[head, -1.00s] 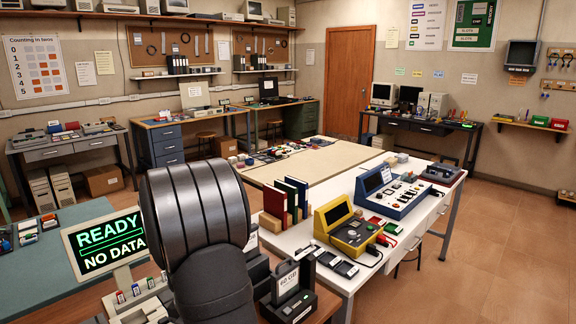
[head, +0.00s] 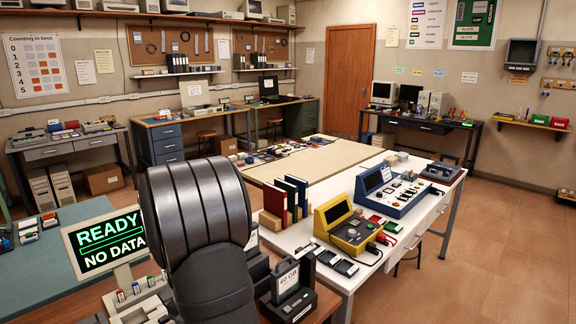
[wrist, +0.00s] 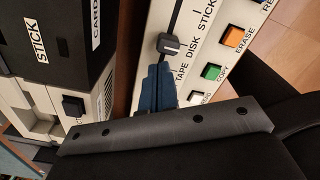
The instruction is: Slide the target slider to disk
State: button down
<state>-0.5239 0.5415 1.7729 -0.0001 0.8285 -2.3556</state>
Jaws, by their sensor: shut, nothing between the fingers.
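In the wrist view a dark slider knob (wrist: 168,44) sits in a dark slot on a cream panel (wrist: 215,50). The labels TAPE, DISK and STICK run along the slot. The knob is level with about the DISK label (wrist: 193,47); the exact alignment is hard to tell. My gripper (wrist: 160,72) is shut, with blue fingers just below the knob on the TAPE side. It is empty. Whether the fingertips touch the knob is unclear. In the head view my arm hides the slider and the gripper.
In the wrist view, orange, green and blue buttons (wrist: 232,37) line the panel right of the labels. A black box marked STICK (wrist: 60,35) stands to the left. In the head view a screen (head: 106,243) reads READY, NO DATA.

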notch_tip(320, 180, up, 7)
jog(key=shift+f, duration=0.2)
dwell(0.3)
notch_tip(320, 180, down, 7)
jog(key=shift+f, duration=0.1)
jog(key=shift+w+d, duration=0.1)
jog(key=shift+w, duration=0.05)
dwell(0.5)
jog(key=shift+r, duration=0.2)
